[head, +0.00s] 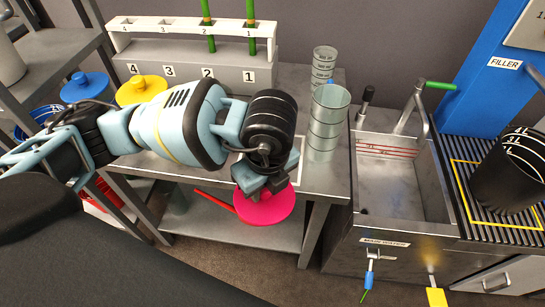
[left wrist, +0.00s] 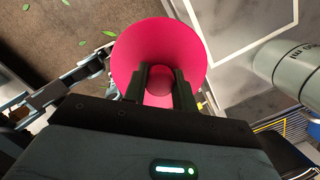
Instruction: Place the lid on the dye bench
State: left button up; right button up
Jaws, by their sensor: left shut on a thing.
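The pink lid (head: 266,210) is a round disc at the front edge of the grey metal dye bench (head: 325,178). My left gripper (head: 266,186) is above it with fingers down. In the left wrist view the gripper (left wrist: 160,85) is shut on the knob of the lid (left wrist: 150,35). That view shows floor left of the lid and a white-outlined grey surface (left wrist: 225,25) to its right. My arm covers much of the bench's middle. I cannot tell the exact gap between lid and bench.
A numbered white rack (head: 190,27) with two green stems stands at the back. A blue lid (head: 85,86) and a yellow lid (head: 143,89) are at left. Clear graduated cups (head: 328,120) stand right of my gripper. A metal sink (head: 400,180) lies farther right.

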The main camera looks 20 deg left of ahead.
pick_arm(q)
jog(key=shift+d+f, duration=0.1)
jog(key=shift+d, duration=0.05)
jog(key=w+a, duration=0.1)
jog(key=w, duration=0.3)
jog(key=w+a+f, duration=0.1)
jog(key=w+a, duration=0.1)
jog(key=w, duration=0.3)
jog(key=w+a, duration=0.1)
jog(key=w, duration=0.4)
jog(key=shift+w+a+f, duration=0.15)
jog(key=shift+w+a, duration=0.05)
jog(key=shift+a, duration=0.2)
jog(key=shift+w+a, duration=0.1)
jog(key=shift+w, duration=0.15)
jog(key=shift+w+f, duration=0.15)
jog(key=shift+f, duration=1.65)
jog(key=shift+f, duration=0.15)
jog(key=o, duration=0.9)
jog(key=shift+o, duration=0.3)
